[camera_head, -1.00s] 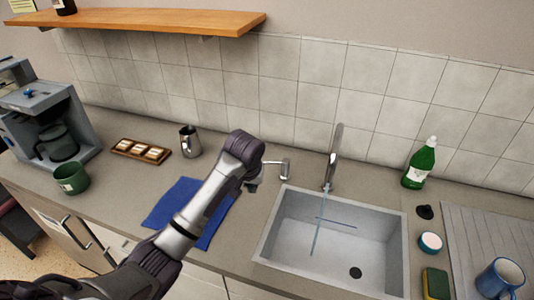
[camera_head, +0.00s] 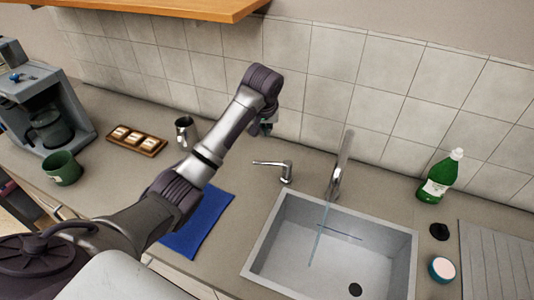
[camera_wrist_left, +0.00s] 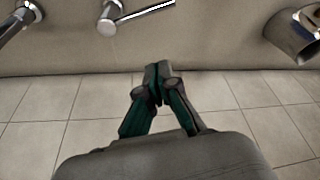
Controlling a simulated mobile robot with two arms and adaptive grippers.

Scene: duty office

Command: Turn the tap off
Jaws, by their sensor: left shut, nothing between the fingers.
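The tap's curved chrome spout (camera_head: 340,165) stands behind the sink (camera_head: 262,240). A thin bluish stream (camera_head: 320,235) shows below it, over the basin. The separate chrome lever (camera_head: 286,172) stands left of the spout, its handle pointing left. In the left wrist view the lever (camera_wrist_left: 135,14) is at the top and the spout (camera_wrist_left: 18,18) at upper left. My left gripper (camera_head: 267,128) is above and behind the lever, near the tiled wall, touching nothing visible. Its fingertips (camera_wrist_left: 157,76) are together and empty. My right gripper is out of view.
A metal jug (camera_head: 186,132) and a tray of small items (camera_head: 137,141) stand left. A blue cloth (camera_head: 200,225) lies partly behind my arm. A green bottle (camera_head: 440,178) stands right of the spout. A wooden shelf (camera_head: 170,8) hangs above.

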